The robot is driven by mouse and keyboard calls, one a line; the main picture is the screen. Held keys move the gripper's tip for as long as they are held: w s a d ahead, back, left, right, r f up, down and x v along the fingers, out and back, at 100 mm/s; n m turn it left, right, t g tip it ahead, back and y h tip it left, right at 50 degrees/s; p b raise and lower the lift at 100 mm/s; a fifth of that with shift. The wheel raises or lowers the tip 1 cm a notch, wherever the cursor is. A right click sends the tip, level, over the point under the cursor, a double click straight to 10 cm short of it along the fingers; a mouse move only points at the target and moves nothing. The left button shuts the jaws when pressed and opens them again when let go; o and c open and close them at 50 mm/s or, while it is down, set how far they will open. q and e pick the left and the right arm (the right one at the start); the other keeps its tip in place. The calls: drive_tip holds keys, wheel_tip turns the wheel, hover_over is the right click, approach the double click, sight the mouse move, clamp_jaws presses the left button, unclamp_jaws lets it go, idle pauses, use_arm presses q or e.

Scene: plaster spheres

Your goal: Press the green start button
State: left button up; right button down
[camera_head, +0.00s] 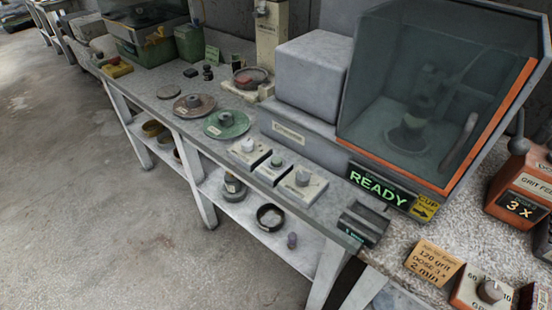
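A row of three small control boxes stands along the front edge of the bench, before the grey machine (303,142). The middle box has a small greenish button (277,161) on top, which looks like the green start button. The left box carries a pale round knob (247,145) and the right box a grey knob (302,177). Their labels are too small to read. A lit display (380,186) on the machine reads READY in green. Neither of my grippers is in view, and nothing covers the button.
The machine's tinted hood (430,90) has an orange edge. A green disc (227,124) and a brown disc (194,105) lie left of the boxes. A dark slotted block (362,224) and an orange card (434,262) are to the right. Open floor lies in front.

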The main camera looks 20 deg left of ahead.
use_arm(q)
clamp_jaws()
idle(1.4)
